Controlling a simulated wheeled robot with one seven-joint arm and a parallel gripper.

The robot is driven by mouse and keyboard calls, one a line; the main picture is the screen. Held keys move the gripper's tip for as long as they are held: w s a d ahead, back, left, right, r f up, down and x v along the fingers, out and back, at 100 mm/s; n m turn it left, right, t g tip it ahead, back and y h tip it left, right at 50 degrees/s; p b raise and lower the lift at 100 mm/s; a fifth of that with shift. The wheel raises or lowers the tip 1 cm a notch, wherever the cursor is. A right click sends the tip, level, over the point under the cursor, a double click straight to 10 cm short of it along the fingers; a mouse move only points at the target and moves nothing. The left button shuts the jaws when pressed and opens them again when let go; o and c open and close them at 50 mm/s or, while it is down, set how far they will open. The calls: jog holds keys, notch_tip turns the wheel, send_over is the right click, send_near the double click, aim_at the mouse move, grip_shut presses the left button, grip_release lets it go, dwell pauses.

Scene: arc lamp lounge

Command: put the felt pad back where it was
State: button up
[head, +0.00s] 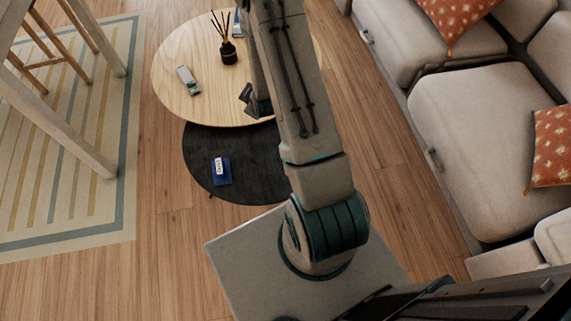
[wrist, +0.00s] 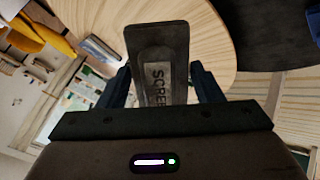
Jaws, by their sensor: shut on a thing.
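In the head view my gripper (head: 258,102) is over the near edge of the round wooden table (head: 180,60), partly hidden by my arm. Whether the pad touches the table cannot be told.
A black reed diffuser (head: 228,54) and a small grey-white item with green (head: 188,82) stand on the wooden table. A lower dark round table (head: 205,145) holds a blue labelled box (head: 221,172). A beige sofa (head: 465,115) is at right; a striped rug (head: 75,130) at left.

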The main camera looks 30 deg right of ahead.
jog(key=s+d+f+m+g+y+b, duration=0.1)
jog(key=s+d+f+m+g+b, duration=0.25)
jog(key=s+d, duration=0.45)
jog(key=s+d+f+m+g+y+b, duration=0.1)
jog(key=s+d+f+m+g+b, duration=0.1)
jog(key=s+d+f+g+b, duration=0.5)
jog(key=shift+t, duration=0.95)
jog(key=a+f, duration=0.1)
jog(key=a, duration=0.2)
jog(key=w+a+f+b, duration=0.1)
jog(key=a+f, duration=0.1)
jog(key=a, duration=0.2)
jog(key=w+a+f+b, duration=0.1)
jog(key=a+f, duration=0.1)
jog(key=a, duration=0.2)
jog(key=shift+a+f, duration=0.1)
jog(key=shift+a, duration=0.15)
notch_tip(320, 180, down, 4)
jog(key=shift+f+b, duration=0.1)
jog(key=shift+b, duration=1.05)
jog(key=shift+c, duration=0.7)
jog(key=o, duration=1)
